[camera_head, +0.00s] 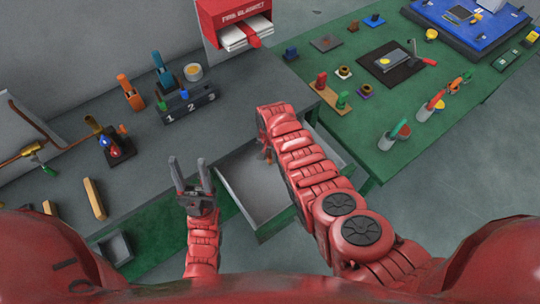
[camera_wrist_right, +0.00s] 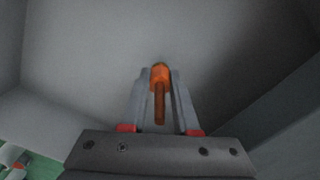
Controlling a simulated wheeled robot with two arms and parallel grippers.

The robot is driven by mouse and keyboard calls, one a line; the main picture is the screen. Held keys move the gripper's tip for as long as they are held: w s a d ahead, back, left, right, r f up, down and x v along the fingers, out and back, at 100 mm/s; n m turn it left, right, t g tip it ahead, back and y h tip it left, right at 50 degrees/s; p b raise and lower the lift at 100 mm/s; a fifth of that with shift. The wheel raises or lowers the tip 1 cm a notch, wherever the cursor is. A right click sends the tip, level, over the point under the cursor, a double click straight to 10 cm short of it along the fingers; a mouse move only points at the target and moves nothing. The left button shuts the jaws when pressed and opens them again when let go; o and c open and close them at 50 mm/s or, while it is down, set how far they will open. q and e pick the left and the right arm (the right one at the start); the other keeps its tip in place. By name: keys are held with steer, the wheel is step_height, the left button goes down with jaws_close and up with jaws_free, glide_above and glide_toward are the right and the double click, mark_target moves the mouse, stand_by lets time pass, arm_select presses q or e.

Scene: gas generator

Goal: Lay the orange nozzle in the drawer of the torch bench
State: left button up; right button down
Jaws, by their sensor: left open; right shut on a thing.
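The orange nozzle (camera_wrist_right: 159,85) is between the fingers of my right gripper (camera_wrist_right: 160,82) in the right wrist view, its wider end near the fingertips. The gripper is shut on it, over the grey inside of the open drawer (camera_head: 232,188). Whether the nozzle touches the drawer floor I cannot tell. In the head view my right arm covers part of the drawer, and only a little of the right gripper (camera_head: 267,155) shows beneath the arm. My left gripper (camera_head: 189,172) is open and empty, left of the drawer.
The grey bench (camera_head: 135,190) holds a numbered black block (camera_head: 188,105), a small burner (camera_head: 116,148) and wooden bars (camera_head: 95,199). A red fire blanket box (camera_head: 235,15) is behind. A green table (camera_head: 440,125) with several items stands right. A small grey bin (camera_head: 116,248) is lower left.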

steer(key=shift+f, duration=0.2)
steer(key=c, duration=0.7)
jaws_free()
steer(key=shift+o, duration=0.2)
steer(key=shift+r, duration=0.15)
